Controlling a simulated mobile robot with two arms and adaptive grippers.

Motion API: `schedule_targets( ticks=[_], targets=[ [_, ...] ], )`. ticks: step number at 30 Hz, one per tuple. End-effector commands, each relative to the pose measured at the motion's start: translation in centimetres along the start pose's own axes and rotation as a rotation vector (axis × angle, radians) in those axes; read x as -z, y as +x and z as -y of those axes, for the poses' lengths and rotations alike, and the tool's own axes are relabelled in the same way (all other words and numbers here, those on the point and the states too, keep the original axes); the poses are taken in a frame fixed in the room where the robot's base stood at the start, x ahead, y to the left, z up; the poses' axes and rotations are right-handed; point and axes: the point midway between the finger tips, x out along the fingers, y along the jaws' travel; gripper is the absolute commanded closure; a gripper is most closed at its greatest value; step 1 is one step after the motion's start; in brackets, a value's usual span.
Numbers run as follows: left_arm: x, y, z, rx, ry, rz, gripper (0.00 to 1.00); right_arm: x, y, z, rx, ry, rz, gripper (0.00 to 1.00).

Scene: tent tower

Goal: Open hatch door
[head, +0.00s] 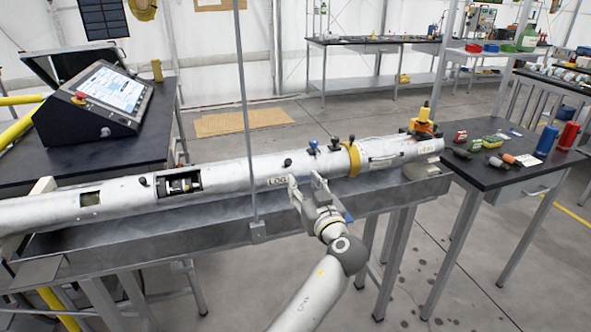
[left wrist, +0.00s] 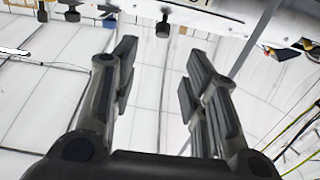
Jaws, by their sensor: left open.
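A long silvery tube (head: 235,175) lies across a metal bench. It has an open window (head: 180,184) with dark parts inside and a smaller opening (head: 90,198) farther left. Black knobs, one of them (head: 288,162) above the "LOG" lettering, stick out of the tube. I cannot tell which panel is the hatch door. My left gripper (head: 304,178) is open and empty at the tube's near side, right of the lettering. In the left wrist view its spread fingers (left wrist: 162,70) point toward the tube's edge (left wrist: 235,18), with a black knob (left wrist: 163,25) beyond them. Contact is unclear.
A thin grey upright post (head: 244,100) stands before the tube, left of my gripper. A console with a screen (head: 113,88) is on the left table. A dark table (head: 490,175) at right holds bottles and small parts. Open floor lies behind the bench.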

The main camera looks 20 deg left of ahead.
Motion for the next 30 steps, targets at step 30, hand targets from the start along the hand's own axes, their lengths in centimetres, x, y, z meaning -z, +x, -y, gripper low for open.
schedule_targets(
  ticks=[30],
  targets=[
    [-0.1, 10.6, 0.1, 0.0, 0.003, 0.001, 0.59, 1.4, -2.2, 0.5, 0.007, 0.005, -0.018, 0.6]
  ],
)
